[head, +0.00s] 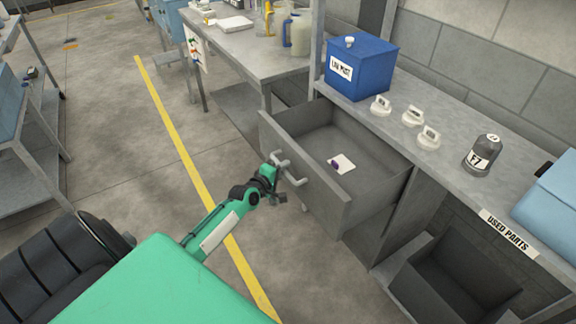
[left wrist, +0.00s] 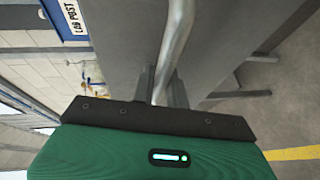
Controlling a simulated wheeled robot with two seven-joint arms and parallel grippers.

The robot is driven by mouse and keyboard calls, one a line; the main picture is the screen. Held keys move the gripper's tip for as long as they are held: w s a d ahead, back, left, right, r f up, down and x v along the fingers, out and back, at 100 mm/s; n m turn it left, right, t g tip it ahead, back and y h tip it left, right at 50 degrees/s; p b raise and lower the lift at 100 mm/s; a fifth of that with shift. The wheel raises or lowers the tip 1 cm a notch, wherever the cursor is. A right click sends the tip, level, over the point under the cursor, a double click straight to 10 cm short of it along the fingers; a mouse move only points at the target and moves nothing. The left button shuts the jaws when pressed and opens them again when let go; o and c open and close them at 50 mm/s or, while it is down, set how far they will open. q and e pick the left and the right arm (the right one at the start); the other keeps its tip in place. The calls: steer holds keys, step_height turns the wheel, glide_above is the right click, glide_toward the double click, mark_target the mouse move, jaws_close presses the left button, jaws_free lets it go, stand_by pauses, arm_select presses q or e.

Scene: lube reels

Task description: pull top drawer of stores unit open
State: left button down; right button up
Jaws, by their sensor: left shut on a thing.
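The top drawer (head: 312,190) of the stores unit stands well open, pulled out from under the grey worktop. Inside it lies a small white item with a purple patch (head: 342,163). The drawer's bar handle (head: 290,168) is on its front face. My left gripper (head: 275,170) is shut on this handle. In the left wrist view, the handle (left wrist: 178,45) runs between the two fingers (left wrist: 162,88), with the grey drawer front behind it. My right gripper is not in view.
A blue box (head: 362,68), several white ring-handled pieces (head: 412,116) and a grey container marked E7 (head: 482,155) stand on the worktop. An open dark bin (head: 455,285) sits below. The floor (head: 120,130) left of the drawer is clear, with a yellow line.

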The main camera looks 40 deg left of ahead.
arm_select(q)
steer(key=shift+s+a, duration=0.2)
steer(key=shift+s, duration=0.3)
steer(key=shift+s+a, duration=0.2)
steer(key=shift+s, duration=0.3)
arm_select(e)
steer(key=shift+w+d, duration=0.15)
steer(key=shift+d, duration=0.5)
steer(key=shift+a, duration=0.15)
